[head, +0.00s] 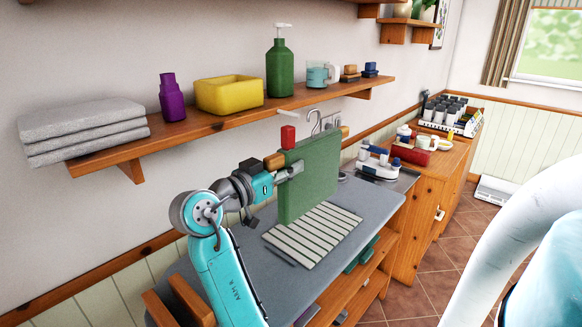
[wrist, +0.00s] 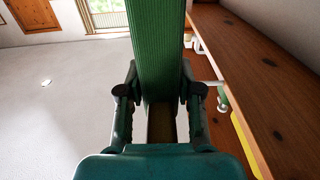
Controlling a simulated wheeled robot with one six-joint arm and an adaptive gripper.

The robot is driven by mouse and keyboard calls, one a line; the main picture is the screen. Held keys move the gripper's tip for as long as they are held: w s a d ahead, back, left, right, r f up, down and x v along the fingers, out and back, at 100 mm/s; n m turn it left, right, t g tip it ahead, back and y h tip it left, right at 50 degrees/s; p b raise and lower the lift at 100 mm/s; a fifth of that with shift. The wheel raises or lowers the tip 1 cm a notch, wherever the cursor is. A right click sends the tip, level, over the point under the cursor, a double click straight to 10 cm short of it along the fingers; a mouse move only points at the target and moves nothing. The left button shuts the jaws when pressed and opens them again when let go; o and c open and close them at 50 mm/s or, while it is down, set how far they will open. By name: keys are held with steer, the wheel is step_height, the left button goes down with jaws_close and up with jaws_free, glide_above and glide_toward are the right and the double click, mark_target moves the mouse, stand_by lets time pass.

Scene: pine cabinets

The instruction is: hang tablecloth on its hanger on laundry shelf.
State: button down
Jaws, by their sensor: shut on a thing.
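The green tablecloth (head: 310,178) hangs as a flat upright panel above the grey counter, under the laundry shelf (head: 225,122). My gripper (head: 288,171) is shut on its near left edge. In the wrist view the ribbed green cloth (wrist: 157,45) stands between both fingers of my gripper (wrist: 160,105). A short white rod (wrist: 208,82) shows right beside the cloth, close to the shelf's edge. A red block (head: 288,137) shows just above the cloth's top left corner. I cannot tell whether the cloth touches the rod or any hanger.
The shelf holds folded grey towels (head: 83,130), a purple bottle (head: 172,97), a yellow tub (head: 229,94) and a green pump bottle (head: 280,65). A striped mat (head: 312,235) lies on the counter (head: 372,212) below the cloth. A white-and-blue appliance (head: 378,165) stands behind.

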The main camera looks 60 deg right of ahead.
steer(key=w+d, duration=0.2)
steer(key=w, duration=0.5)
steer(key=shift+f, duration=0.3)
steer(key=shift+w, duration=0.15)
stand_by(0.9)
steer(key=shift+f, duration=0.4)
stand_by(0.5)
steer(key=c, duration=0.7)
jaws_free()
steer(key=shift+a, duration=0.15)
steer(key=v, duration=1.1)
steer(key=shift+a, duration=0.4)
